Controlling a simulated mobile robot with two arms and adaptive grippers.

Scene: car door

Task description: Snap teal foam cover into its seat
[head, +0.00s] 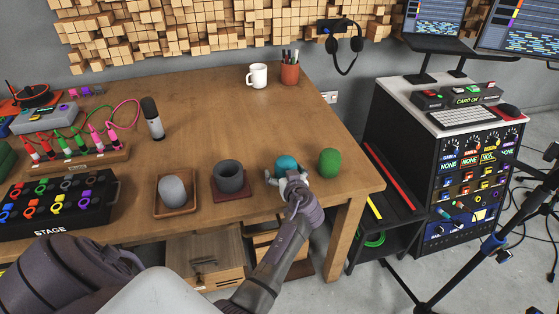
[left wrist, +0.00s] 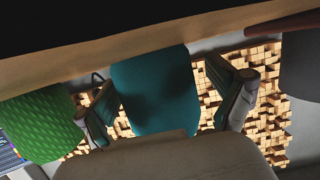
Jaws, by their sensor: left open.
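The teal foam cover (head: 286,163) stands upright near the front edge of the table, right of centre, in the head view. My left gripper (head: 291,177) is at it from the front, and its lower part is hidden behind the gripper. In the left wrist view the teal cover (left wrist: 155,85) lies between the two spread fingers of my left gripper (left wrist: 163,95), with a gap on each side. My right gripper is out of view.
A green foam cover (head: 329,163) stands close to the right of the teal one. A grey rounded piece (head: 172,190) sits in a brown tray farther left. A microphone (head: 152,118), a white mug (head: 257,75) and a pen cup (head: 290,74) stand farther back. The middle of the table is clear.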

